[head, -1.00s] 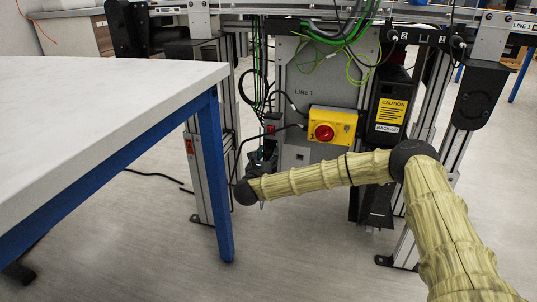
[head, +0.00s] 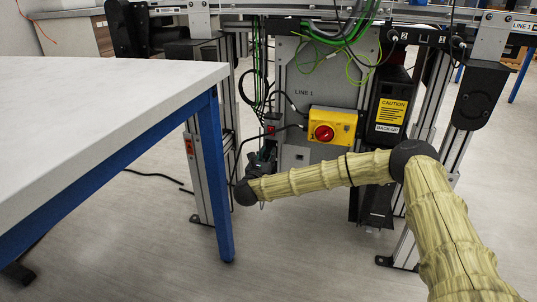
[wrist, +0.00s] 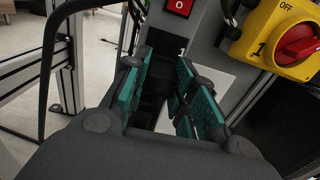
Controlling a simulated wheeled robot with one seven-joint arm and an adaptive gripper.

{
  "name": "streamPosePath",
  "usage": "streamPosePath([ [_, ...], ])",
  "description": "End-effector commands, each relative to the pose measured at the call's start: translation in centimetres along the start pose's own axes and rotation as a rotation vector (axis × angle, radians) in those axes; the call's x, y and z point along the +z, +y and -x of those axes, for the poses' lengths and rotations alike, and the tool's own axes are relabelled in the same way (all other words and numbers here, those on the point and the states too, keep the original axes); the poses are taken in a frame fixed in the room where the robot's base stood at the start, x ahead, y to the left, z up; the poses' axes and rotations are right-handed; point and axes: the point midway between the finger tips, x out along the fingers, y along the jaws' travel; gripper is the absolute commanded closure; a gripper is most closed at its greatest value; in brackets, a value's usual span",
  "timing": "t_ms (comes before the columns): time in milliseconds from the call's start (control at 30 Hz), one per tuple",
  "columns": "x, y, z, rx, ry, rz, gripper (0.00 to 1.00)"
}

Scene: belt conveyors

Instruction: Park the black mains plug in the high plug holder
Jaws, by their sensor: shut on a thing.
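My gripper (head: 262,162) is at the lower left of the grey LINE 1 panel, below a small red switch (head: 271,130). In the wrist view its teal-padded fingers (wrist: 163,85) are closed around a dark thing (wrist: 152,78), which looks like the black mains plug. The fingers hide much of it, and I cannot tell whether it is still seated in the unit under the switch. The red switch shows above the fingers in the wrist view (wrist: 180,6), with a white "1" below it. I cannot clearly identify the high plug holder; black fittings marked 2 and 1 (head: 420,40) sit high on the beam.
A yellow box with a red rotary knob (head: 332,126) is close to the right of my gripper, also in the wrist view (wrist: 285,40). Black cables hang nearby. An aluminium post (head: 212,170) and a blue-legged table (head: 110,110) stand left. A black back-up unit (head: 390,105) is right.

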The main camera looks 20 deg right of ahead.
Motion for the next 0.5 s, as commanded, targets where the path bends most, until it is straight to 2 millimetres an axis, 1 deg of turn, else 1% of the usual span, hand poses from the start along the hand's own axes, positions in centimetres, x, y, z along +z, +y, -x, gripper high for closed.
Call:
streamPosePath([
  [500,0.1,0.0,1.7,0.000,0.000,0.000,1.00],
])
